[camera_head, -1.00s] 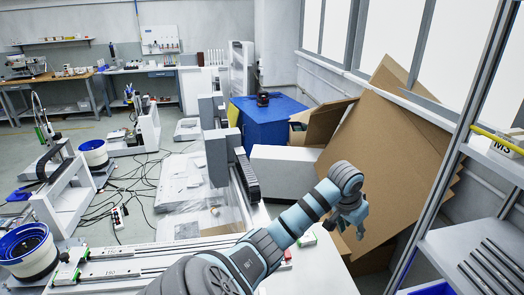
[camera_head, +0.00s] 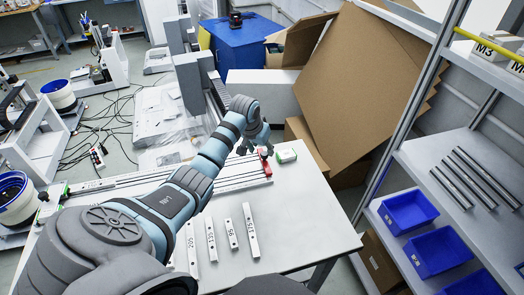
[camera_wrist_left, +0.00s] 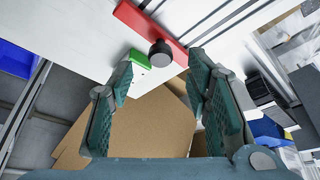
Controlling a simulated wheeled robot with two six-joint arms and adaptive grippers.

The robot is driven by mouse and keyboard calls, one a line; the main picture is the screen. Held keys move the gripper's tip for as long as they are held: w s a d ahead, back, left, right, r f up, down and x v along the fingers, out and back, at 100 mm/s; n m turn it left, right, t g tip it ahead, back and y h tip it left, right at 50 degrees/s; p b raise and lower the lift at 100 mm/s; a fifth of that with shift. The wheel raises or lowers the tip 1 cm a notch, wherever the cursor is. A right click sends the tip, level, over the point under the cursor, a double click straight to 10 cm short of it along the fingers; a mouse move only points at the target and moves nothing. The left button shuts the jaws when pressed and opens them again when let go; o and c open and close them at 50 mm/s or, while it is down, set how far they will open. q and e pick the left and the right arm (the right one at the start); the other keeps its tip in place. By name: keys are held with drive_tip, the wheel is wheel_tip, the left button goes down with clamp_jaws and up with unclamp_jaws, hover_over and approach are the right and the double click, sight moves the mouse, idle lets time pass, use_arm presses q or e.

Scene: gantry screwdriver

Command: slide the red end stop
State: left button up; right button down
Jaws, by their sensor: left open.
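The red end stop (camera_head: 265,163) sits at the near right end of the rail (camera_head: 225,177) on the white table. In the left wrist view it is a red bar (camera_wrist_left: 150,25) with a black round knob (camera_wrist_left: 160,53). My left gripper (camera_head: 257,145) is just behind and above the stop in the head view. In the wrist view its two open fingers (camera_wrist_left: 161,75) are empty, with the knob ahead of their tips and apart from them. A white-and-green block (camera_head: 285,156) lies right of the stop. My right gripper is not in view.
Several marked metal bars (camera_head: 222,236) lie on the table in front of the rail. Large cardboard sheets (camera_head: 360,90) lean behind the table. A shelf with blue bins (camera_head: 408,212) and metal rods (camera_head: 475,178) stands at the right. The table's right front area is clear.

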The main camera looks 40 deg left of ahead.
sight(264, 154)
use_arm(q)
drive_tip(key=b+x, duration=0.1)
drive_tip(key=x, duration=0.2)
drive_tip(key=shift+w+f, duration=0.1)
drive_tip(key=shift+f, duration=0.25)
drive_tip(key=shift+a, duration=0.1)
clamp_jaws()
